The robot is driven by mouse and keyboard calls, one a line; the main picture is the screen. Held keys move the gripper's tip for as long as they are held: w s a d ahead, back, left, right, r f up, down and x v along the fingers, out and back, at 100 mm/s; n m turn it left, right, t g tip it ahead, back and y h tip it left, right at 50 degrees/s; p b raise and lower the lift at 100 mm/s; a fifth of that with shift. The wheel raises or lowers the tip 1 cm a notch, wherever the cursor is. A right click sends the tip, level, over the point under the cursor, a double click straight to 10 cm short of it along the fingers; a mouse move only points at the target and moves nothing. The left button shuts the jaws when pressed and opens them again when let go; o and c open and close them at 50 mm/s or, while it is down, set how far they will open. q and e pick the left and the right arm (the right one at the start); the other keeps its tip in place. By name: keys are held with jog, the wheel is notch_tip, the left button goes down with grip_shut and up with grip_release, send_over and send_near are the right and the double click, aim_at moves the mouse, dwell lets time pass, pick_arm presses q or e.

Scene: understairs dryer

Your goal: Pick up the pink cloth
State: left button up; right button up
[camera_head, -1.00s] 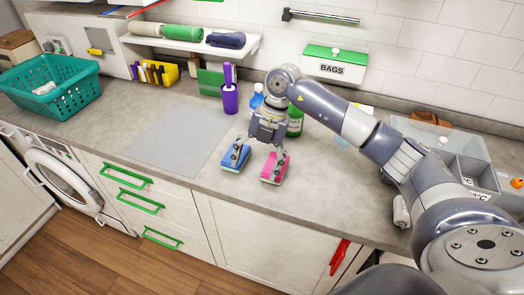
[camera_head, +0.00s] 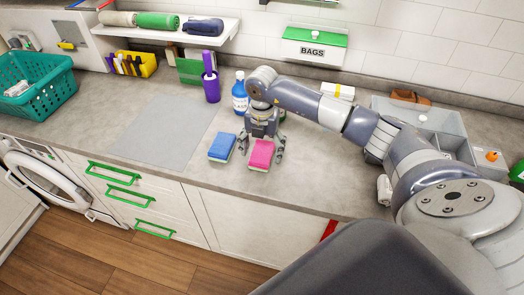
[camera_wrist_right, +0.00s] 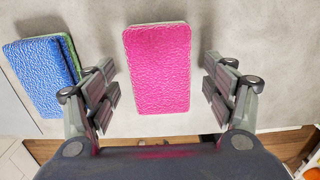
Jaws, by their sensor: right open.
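The pink cloth (camera_head: 261,154) looks like a small thick pad with a pale underside. It lies on the grey counter near its front edge. In the right wrist view the pink cloth (camera_wrist_right: 159,68) sits between the spread fingers, with gaps on both sides. My right gripper (camera_head: 262,152) is open above and around it, pointing down; it also shows in the right wrist view (camera_wrist_right: 160,90). A blue pad (camera_head: 222,147) lies just left of the pink one, close to a finger in the right wrist view (camera_wrist_right: 40,75). My left gripper is not in view.
A grey mat (camera_head: 160,130) lies to the left. A clear divided bin (camera_head: 440,125) stands at the right. A teal basket (camera_head: 40,98) is at the far left.

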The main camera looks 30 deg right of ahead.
jog(key=shift+f, duration=0.7)
jog(key=shift+c, duration=1.4)
jog(key=c, duration=0.9)
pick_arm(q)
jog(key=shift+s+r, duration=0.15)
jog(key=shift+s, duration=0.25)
pick_arm(e)
jog(key=shift+o, duration=0.2)
jog(key=shift+r, duration=0.15)
